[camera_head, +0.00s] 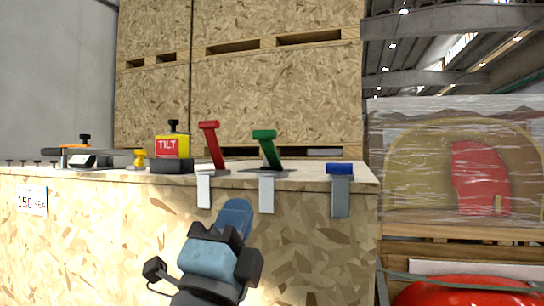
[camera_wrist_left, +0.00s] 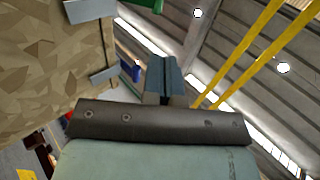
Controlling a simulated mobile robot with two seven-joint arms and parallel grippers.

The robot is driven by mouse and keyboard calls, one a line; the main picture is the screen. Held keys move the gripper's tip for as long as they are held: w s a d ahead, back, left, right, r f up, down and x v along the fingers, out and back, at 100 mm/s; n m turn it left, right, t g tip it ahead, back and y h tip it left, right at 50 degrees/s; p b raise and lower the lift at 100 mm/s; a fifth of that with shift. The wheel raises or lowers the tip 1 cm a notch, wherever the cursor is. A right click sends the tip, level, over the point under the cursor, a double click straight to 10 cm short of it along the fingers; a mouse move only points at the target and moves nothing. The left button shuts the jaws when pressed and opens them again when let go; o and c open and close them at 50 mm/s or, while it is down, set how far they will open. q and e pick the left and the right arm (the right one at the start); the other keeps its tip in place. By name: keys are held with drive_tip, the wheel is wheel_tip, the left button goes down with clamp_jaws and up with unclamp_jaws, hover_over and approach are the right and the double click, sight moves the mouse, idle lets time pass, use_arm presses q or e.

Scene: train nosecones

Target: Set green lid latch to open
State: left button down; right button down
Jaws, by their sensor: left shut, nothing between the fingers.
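The green lid latch (camera_head: 267,150) stands on the top edge of the wooden crate, its lever raised and leaning up to the left. A grey metal strap (camera_head: 266,195) hangs below it on the crate's front face. A bit of green (camera_wrist_left: 150,4) shows at the top edge of the left wrist view. My left gripper (camera_head: 236,214) is in front of the crate, below the green latch and a little to its left in the picture, apart from it. Its fingers (camera_wrist_left: 163,78) are together and hold nothing. My right gripper is in neither view.
On the crate (camera_head: 120,220), a red latch (camera_head: 210,145) stands raised left of the green one; a blue latch (camera_head: 340,169) lies low to its right. A yellow TILT box (camera_head: 172,147) stands further left. A wrapped pallet load (camera_head: 430,165) is at right.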

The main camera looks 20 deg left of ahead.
use_arm(q)
drive_tip(key=p, duration=0.4)
approach(264, 131)
drive_tip(key=x, duration=0.5)
drive_tip(key=shift+w+d+f, duration=0.1)
drive_tip(key=shift+w+d, duration=0.05)
drive_tip(key=shift+w, duration=0.2)
drive_tip(key=shift+w+r, duration=0.4)
drive_tip(key=shift+w, duration=0.15)
drive_tip(key=r, duration=0.1)
drive_tip(key=w+r+p, duration=0.1)
drive_tip(key=r+p, duration=0.1)
drive_tip(key=shift+w+r, duration=0.15)
drive_tip(key=shift+w, duration=0.2)
drive_tip(key=shift+w+r, duration=0.2)
drive_tip(key=shift+w, duration=0.1)
drive_tip(key=shift+d, duration=0.1)
drive_tip(key=shift+f, duration=0.15)
